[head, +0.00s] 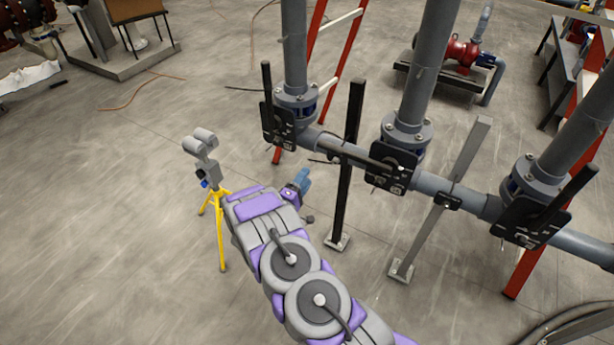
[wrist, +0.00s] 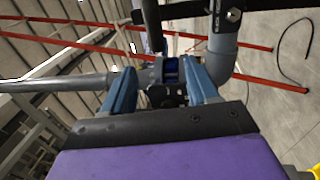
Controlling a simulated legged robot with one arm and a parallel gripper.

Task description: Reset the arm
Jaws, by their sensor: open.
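My arm, grey and purple, reaches up from the bottom of the head view toward the middle. My gripper (head: 299,183) is at its far end, left of the pipes and above the floor. In the wrist view my gripper (wrist: 163,88) shows two blue fingers spread apart with nothing held between them. Beyond the fingers is a grey pipe (wrist: 75,84) with a valve body (wrist: 170,70), apart from the fingertips as far as I can tell.
Three vertical pipes with black-handled valves (head: 394,165) join a horizontal pipe (head: 475,203) on posts. A red ladder (head: 345,50) stands behind. A yellow tripod with grey lamps (head: 219,215) stands close left of my arm. Floor (head: 100,220) at left is clear.

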